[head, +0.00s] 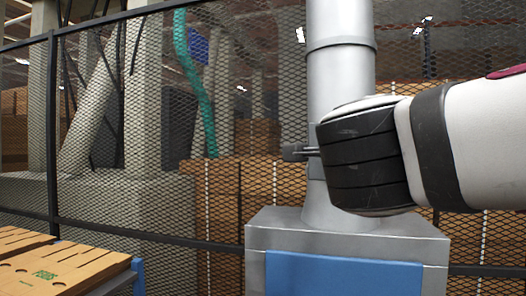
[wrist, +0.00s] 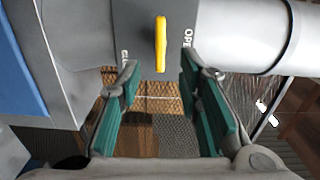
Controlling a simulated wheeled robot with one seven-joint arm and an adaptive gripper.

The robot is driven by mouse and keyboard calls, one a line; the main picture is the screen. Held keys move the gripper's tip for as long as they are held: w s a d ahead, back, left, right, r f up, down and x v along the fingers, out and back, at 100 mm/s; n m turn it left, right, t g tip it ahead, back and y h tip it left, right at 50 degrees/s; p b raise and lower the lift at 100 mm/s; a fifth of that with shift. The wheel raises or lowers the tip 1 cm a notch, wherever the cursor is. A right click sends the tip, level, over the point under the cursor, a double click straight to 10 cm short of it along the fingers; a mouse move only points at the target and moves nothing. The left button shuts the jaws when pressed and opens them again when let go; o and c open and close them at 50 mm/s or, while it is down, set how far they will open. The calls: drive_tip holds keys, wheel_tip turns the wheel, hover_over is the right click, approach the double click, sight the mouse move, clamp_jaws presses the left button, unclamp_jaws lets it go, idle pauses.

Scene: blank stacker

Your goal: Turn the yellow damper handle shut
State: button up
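The yellow damper handle (wrist: 161,44) shows in the wrist view as a narrow upright bar on a grey plate (wrist: 137,22). An OPEN label is to its right, and a partly hidden label is to its lower left. My gripper (wrist: 159,64) is open, with one teal-padded finger on each side below the handle. The handle's lower end lies in line with the gap between the fingertips, and no contact shows. In the head view the handle is hidden, and my arm covers part of the round grey duct (head: 340,75).
The duct rises from a grey machine housing (head: 345,233) with a blue panel (head: 343,272). A mesh fence (head: 120,215) runs behind it. Stacked cardboard blanks (head: 62,265) lie at the lower left. A dark piece (head: 297,152) sticks out left of the duct.

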drive_tip(key=b+x, duration=0.1)
drive_tip(key=x, duration=0.7)
drive_tip(key=shift+w, duration=0.4)
drive_tip(key=shift+d, duration=0.1)
drive_tip(key=shift+c, duration=0.2)
drive_tip(key=shift+s, duration=0.1)
clamp_jaws()
